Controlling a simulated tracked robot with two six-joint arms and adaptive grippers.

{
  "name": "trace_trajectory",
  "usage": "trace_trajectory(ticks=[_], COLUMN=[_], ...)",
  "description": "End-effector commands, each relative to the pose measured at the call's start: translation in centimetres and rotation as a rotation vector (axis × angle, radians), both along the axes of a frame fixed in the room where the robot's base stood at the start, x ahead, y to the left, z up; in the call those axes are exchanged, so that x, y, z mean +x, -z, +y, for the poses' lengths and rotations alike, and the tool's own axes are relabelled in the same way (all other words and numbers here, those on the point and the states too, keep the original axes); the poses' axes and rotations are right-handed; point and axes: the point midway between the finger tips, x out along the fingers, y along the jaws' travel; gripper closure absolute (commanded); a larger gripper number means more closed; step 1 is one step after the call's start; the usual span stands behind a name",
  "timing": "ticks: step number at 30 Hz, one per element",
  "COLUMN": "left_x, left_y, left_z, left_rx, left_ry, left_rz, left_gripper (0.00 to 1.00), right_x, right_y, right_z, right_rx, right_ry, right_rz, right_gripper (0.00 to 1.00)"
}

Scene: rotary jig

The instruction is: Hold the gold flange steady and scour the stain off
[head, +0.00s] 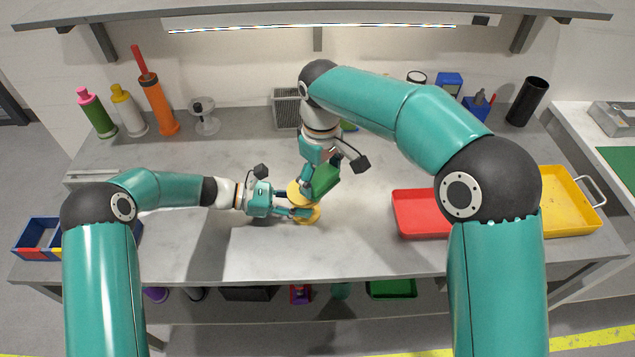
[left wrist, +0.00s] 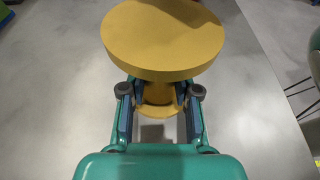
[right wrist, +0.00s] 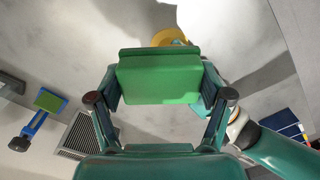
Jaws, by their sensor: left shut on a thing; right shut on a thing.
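The gold flange (head: 312,219) stands on the bench in front of me, a round disc on a narrower neck. In the left wrist view its wide top disc (left wrist: 160,45) is close up. My left gripper (head: 292,212) is shut on the flange's neck, below the disc; its fingers show either side of it (left wrist: 158,98). My right gripper (head: 317,172) is shut on a green scouring pad (head: 324,181), above and beside the disc. The pad (right wrist: 158,78) spans between the fingers in the right wrist view, with a piece of the gold disc (right wrist: 168,36) beyond it. I cannot make out a stain.
A red tray (head: 420,214) and a yellow tray (head: 570,205) sit at the right. Bottles (head: 97,112) and an orange tube (head: 160,105) stand at the back left. A grey vent box (head: 286,108) is behind my right wrist. The front middle of the bench is clear.

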Motion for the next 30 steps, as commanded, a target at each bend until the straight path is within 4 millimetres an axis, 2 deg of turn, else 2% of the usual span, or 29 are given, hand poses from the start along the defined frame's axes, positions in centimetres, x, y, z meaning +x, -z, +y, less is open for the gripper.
trace_trajectory(ticks=[16,30], left_x=[0.0,-0.1], left_y=[0.0,0.0], left_z=[0.0,0.0], left_rx=[0.000,0.000], left_ry=[0.001,0.002], left_rz=[0.001,0.002], left_gripper=[0.88,0.89], right_x=[0.1,0.0], right_y=[-4.9,-5.3], right_z=[0.1,0.1], right_rx=[0.002,0.001], right_ry=[0.000,0.000], right_rz=[-0.004,-0.003], right_gripper=[0.54,0.54])
